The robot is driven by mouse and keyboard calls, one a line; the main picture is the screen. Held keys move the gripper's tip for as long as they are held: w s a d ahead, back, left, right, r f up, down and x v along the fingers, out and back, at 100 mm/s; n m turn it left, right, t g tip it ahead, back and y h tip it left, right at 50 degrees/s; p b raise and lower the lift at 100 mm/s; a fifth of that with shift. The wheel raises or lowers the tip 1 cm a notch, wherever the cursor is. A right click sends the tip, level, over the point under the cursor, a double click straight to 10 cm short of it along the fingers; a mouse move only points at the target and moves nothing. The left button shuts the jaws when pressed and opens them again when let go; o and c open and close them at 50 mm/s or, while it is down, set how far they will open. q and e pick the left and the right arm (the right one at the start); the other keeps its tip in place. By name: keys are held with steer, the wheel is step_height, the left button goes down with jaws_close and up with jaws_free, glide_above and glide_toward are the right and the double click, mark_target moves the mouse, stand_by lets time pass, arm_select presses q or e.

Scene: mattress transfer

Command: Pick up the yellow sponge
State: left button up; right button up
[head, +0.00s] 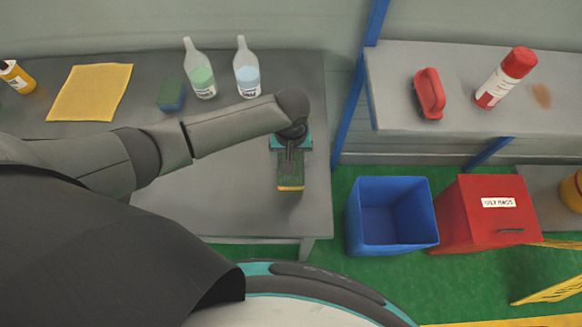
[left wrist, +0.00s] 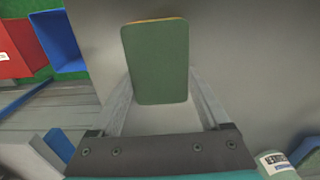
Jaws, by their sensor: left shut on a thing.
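The yellow sponge (head: 291,184) has a dark green scouring face and a yellow edge. It is at the right end of the grey table. My left gripper (head: 289,160) reaches down over the table and is shut on it. In the left wrist view the sponge's green face (left wrist: 155,62) fills the space between the two fingers (left wrist: 160,100), with a thin yellow strip at its top edge. I cannot tell whether the sponge touches the table. My right gripper is not in view.
A green and blue sponge (head: 171,95), two spray-type bottles (head: 200,72) and a yellow cloth (head: 90,92) lie or stand on the table (head: 230,205). A blue bin (head: 391,215) and red box (head: 488,213) stand right of it. A shelf (head: 450,95) holds a red brush and can.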

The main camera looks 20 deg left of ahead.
arm_select(q)
steer(key=shift+c, duration=1.4)
step_height(320, 180, up, 20)
steer(key=p, duration=0.2)
steer(key=shift+p, duration=0.4)
